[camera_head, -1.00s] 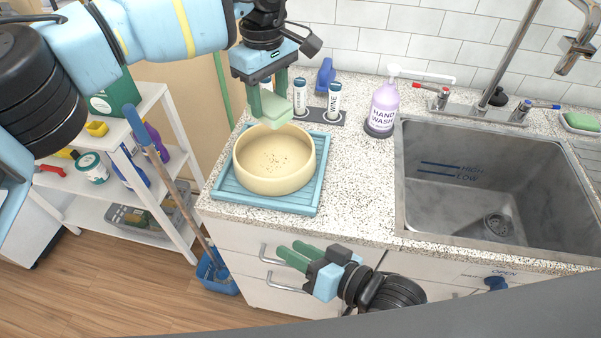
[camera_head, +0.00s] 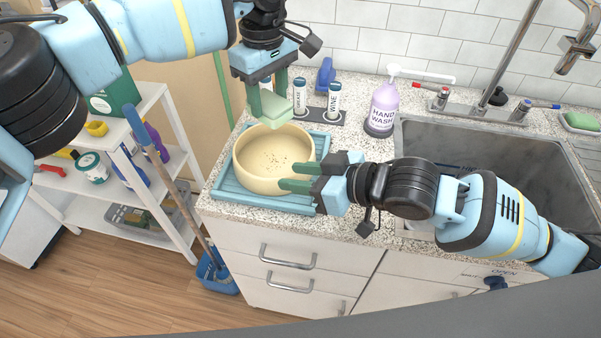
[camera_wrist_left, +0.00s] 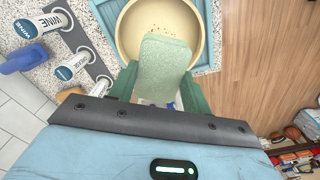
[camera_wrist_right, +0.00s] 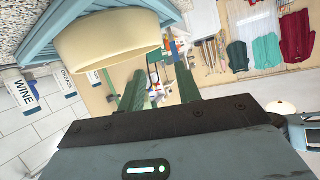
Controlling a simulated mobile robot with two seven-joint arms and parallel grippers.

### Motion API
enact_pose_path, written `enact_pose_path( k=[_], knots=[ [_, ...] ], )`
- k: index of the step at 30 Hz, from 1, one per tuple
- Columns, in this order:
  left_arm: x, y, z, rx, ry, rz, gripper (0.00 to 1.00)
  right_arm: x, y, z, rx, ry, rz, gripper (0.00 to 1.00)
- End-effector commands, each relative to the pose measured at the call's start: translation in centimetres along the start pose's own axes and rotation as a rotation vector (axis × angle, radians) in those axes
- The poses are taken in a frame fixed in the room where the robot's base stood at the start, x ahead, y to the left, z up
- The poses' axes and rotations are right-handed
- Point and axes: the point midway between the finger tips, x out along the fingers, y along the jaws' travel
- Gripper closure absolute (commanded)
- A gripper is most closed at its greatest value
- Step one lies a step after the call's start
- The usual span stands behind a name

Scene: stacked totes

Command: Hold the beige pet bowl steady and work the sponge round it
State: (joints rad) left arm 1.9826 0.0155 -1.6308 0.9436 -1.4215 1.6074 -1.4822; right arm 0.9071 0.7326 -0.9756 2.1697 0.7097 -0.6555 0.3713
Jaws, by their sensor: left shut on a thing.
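The beige pet bowl (camera_head: 250,180) sits upright on the blue tray (camera_head: 228,187), with dark specks on its inside floor. It also shows in the left wrist view (camera_wrist_left: 125,50) and the right wrist view (camera_wrist_right: 105,42). My left gripper (camera_head: 270,106) is shut on the pale green sponge (camera_head: 277,108), which is above the bowl's back rim; the sponge also fills the middle of the left wrist view (camera_wrist_left: 163,70). My right gripper (camera_head: 284,177) is open and empty at the bowl's front right side. Whether its fingers touch the bowl, I cannot tell.
A purple hand-wash bottle (camera_head: 383,105) stands left of the sink (camera_head: 490,140). A shelf (camera_head: 115,150) and a broom (camera_head: 160,160) are at left.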

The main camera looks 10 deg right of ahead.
Motion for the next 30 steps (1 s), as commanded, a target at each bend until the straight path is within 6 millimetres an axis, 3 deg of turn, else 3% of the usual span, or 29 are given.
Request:
enact_pose_path(
  k=[11, 30],
  knots=[
    [0.0, 0.0, 0.0, 0.0, 0.0, 0.0, 0.7, 1.0, 0.1, -0.1, -0.006, -0.002, 0.001, 0.66],
    [0.0, 0.0, 0.0, 0.0, 0.0, 0.0, 0.7, 10.6, 0.1, -0.2, -0.007, -0.001, 0.002, 0.66]
  ],
)
